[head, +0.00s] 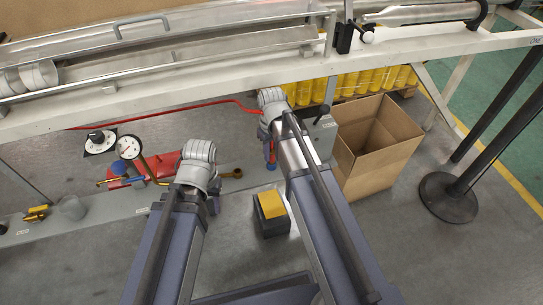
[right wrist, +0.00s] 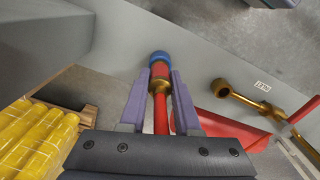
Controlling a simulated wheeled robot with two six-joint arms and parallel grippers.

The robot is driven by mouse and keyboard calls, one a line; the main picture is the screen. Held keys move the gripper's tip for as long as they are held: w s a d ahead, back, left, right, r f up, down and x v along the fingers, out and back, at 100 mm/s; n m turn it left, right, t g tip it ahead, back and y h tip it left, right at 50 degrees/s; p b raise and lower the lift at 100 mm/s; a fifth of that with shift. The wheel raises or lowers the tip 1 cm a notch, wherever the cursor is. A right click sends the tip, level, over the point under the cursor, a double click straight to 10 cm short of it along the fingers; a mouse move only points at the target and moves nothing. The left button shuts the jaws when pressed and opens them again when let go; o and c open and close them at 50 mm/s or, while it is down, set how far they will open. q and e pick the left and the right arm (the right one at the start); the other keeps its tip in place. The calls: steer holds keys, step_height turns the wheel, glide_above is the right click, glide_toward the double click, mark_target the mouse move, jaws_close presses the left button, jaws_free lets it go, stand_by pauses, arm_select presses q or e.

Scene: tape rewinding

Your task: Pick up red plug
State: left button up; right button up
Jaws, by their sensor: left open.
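The red plug (right wrist: 160,72), with a blue end, a gold collar and a red hose behind it, lies between the two purple-grey fingers of my right gripper (right wrist: 159,78) in the right wrist view. The fingers are close along both sides; I cannot tell whether they press on it. In the head view its red and blue end (head: 271,160) shows just below my right gripper (head: 272,130), whose fingers are mostly hidden by the arm. My left gripper (head: 200,180) is over the grey ledge near the gauge, its fingers mostly hidden by its own arm.
A gauge (head: 129,147) and a red block (head: 160,166) with brass fittings sit on the grey ledge (head: 60,220). A cardboard box (head: 385,165) stands on the floor to the right. A white frame (head: 230,95) runs across the back.

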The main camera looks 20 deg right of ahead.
jaws_close()
stand_by(0.4)
step_height(320, 180, up, 10)
steer(key=p, duration=1)
arm_select(q)
step_height(320, 180, up, 10)
steer(key=shift+a, duration=0.15)
arm_select(e)
steer(key=shift+a, duration=0.15)
